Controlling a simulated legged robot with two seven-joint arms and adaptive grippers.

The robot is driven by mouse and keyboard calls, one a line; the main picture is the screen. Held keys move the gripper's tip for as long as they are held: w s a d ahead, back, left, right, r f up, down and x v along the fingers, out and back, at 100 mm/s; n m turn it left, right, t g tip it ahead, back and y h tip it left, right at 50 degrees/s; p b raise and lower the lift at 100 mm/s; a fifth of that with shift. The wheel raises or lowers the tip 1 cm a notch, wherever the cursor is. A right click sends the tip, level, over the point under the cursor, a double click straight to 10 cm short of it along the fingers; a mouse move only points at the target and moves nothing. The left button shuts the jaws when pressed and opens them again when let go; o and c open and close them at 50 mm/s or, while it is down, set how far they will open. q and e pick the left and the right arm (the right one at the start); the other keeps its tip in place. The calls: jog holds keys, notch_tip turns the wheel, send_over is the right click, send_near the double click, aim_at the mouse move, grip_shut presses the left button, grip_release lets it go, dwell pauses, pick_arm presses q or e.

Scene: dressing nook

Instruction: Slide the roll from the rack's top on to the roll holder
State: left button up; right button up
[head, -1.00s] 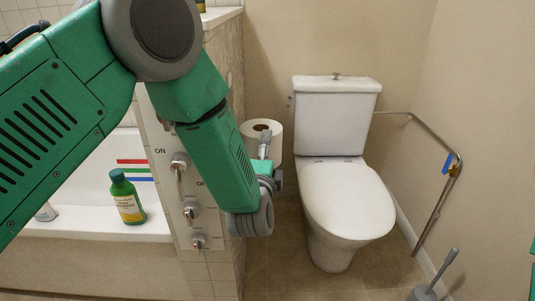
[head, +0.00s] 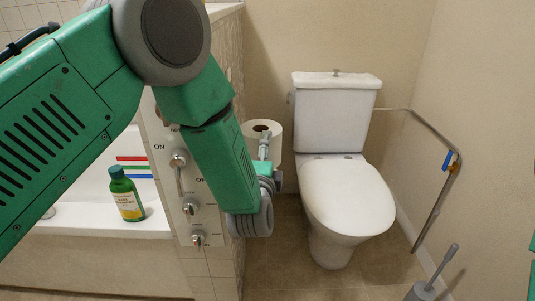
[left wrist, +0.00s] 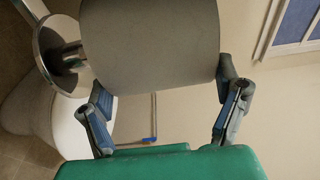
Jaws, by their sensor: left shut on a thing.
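The white roll (head: 274,141) shows its top opening in the head view, between the tiled partition and the toilet. My left gripper (head: 264,146) is at its near side, with part of the hand hidden behind my arm. In the left wrist view the roll (left wrist: 150,40) fills the upper middle, grey in shadow. The left gripper's fingers (left wrist: 165,105) are on its two sides, shut on it. A round metal plate with a short post (left wrist: 62,55) is left of the roll there; I cannot tell whether it is the holder or the rack.
The toilet (head: 345,197) stands right of the roll. A bent metal rail (head: 436,205) is on the right wall, with a toilet brush (head: 440,270) below. The tiled partition with taps (head: 190,207) and a green bottle (head: 126,195) are on the left.

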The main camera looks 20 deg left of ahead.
pick_arm(q)
jog(key=shift+f, duration=0.35)
dwell(0.3)
jog(key=shift+f, duration=0.3)
jog(key=shift+f+b, duration=0.2)
jog(key=shift+b, duration=0.1)
jog(key=shift+f, duration=0.4)
jog(key=shift+f, duration=0.1)
dwell(0.4)
jog(key=shift+f+b, duration=0.4)
jog(key=shift+f, duration=0.05)
jog(key=shift+s+f, duration=0.15)
